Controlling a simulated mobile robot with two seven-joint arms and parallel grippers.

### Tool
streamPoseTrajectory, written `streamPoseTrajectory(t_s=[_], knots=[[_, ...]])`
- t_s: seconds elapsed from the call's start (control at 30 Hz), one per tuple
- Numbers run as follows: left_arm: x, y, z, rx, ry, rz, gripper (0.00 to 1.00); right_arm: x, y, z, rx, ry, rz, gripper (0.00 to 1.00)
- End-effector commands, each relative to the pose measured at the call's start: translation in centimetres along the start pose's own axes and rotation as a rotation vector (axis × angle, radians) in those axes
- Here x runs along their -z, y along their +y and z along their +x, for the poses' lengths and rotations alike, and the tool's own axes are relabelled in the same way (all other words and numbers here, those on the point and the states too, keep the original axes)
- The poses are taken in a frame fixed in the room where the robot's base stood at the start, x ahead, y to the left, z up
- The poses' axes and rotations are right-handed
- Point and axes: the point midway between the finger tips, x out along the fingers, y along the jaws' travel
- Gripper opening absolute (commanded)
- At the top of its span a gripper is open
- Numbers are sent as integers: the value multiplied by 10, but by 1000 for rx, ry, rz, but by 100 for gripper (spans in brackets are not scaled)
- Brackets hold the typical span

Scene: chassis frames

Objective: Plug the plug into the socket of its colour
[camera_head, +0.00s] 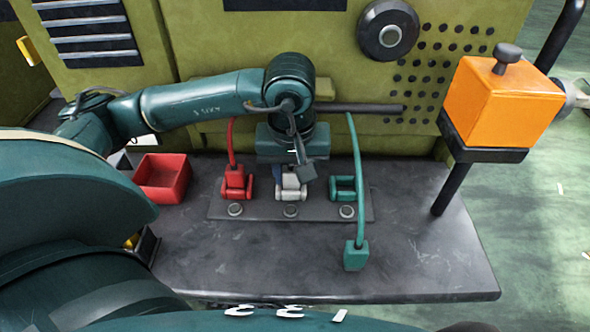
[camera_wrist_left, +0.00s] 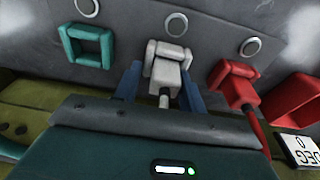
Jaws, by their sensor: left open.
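The teal plug (camera_head: 356,255) hangs on its teal cable near the front of the bench, apart from the sockets. The square teal socket frame (camera_head: 343,188) is empty; it also shows in the left wrist view (camera_wrist_left: 88,46). A red plug (camera_head: 236,182) sits in the red socket at left. A white plug (camera_wrist_left: 165,74) sits at the white socket (camera_wrist_left: 169,49) in the middle. My left gripper (camera_head: 290,176) is above the white plug, its open fingers on either side of it; whether they touch it I cannot tell. My right gripper is not in view.
A red open box (camera_head: 163,178) stands at the left of the dark bench (camera_head: 420,250). A horizontal bar (camera_head: 360,108) carries the cables behind the sockets. An orange box (camera_head: 505,100) stands on a post at right. The front of the bench is mostly clear.

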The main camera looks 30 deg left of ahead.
Motion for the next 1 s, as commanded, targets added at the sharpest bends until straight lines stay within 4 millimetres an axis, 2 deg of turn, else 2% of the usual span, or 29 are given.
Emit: streamPoseTrajectory(t_s=[0.03, 0.1, 0.3, 0.37, 0.7, 0.83, 1.0], knots=[[-5, -7, 13, 35, -22, -1, 50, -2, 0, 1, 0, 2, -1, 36], [-4, -8, 12, 36, -21, -2, 50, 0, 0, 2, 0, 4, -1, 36], [-3, -8, -1, 40, -22, -2, 50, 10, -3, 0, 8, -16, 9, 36], [-2, -8, -8, 39, -19, -2, 50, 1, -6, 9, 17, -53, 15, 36], [0, -2, -89, 23, -11, 1, 50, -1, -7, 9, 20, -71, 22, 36], [0, -2, -111, 23, -11, 2, 50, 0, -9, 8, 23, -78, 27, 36], [0, -2, -124, 23, -13, 2, 50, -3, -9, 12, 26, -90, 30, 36]])
